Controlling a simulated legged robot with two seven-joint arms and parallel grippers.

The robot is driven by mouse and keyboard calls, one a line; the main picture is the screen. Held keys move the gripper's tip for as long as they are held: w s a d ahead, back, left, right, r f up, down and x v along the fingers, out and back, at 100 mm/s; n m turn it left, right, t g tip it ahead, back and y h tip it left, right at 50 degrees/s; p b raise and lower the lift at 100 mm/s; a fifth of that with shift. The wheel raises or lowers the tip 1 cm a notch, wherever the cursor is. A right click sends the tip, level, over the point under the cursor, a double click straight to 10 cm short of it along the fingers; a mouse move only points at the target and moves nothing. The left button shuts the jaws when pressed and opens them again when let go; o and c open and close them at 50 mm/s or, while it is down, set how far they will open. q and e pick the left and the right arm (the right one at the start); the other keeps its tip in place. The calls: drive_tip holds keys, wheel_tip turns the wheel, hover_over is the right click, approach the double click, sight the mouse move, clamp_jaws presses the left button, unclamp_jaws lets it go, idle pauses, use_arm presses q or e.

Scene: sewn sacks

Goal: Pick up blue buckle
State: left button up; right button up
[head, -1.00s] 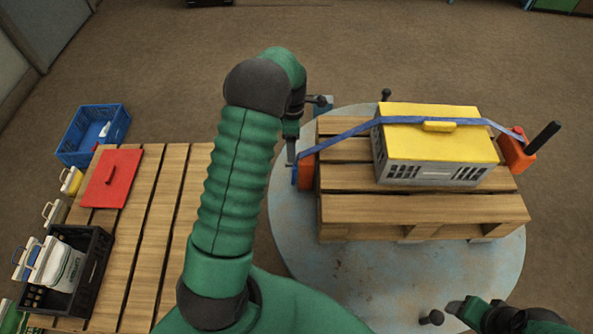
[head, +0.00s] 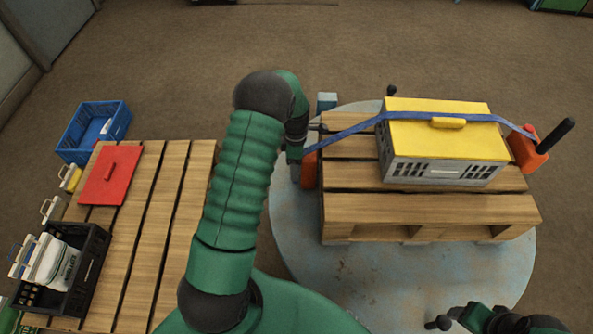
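A blue strap (head: 345,132) runs over the yellow-lidded grey crate (head: 437,172). Its right end meets an orange ratchet with a black handle (head: 528,150). Its left end goes down to an orange piece (head: 309,171) at the pallet's left side, partly hidden by my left gripper. I cannot make out a separate blue buckle. A small blue block (head: 327,102) shows behind the pallet's far left corner. My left gripper (head: 296,172) is beside the orange piece; its fingers are too small and covered to judge. My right gripper (head: 458,312) is low at the right, mostly out of frame.
The crate stands on a wooden pallet (head: 430,210) on a round grey turntable (head: 380,285) with black knobs (head: 391,91).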

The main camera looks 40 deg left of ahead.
use_arm(q)
drive_tip(key=c, duration=1.2)
drive_tip(key=shift+o, duration=0.2)
drive_tip(key=shift+r, duration=0.1)
drive_tip(key=shift+r, duration=0.3)
drive_tip(key=shift+w+r+p, duration=0.1)
drive_tip(key=shift+r+p, duration=0.35)
drive_tip(key=shift+r, duration=0.05)
drive_tip(key=s+a+p, duration=0.1)
drive_tip(key=s+a, duration=1)
drive_tip(key=a, duration=0.2)
drive_tip(key=shift+s+a+f+p, duration=0.15)
drive_tip(key=shift+s+a+p, duration=0.2)
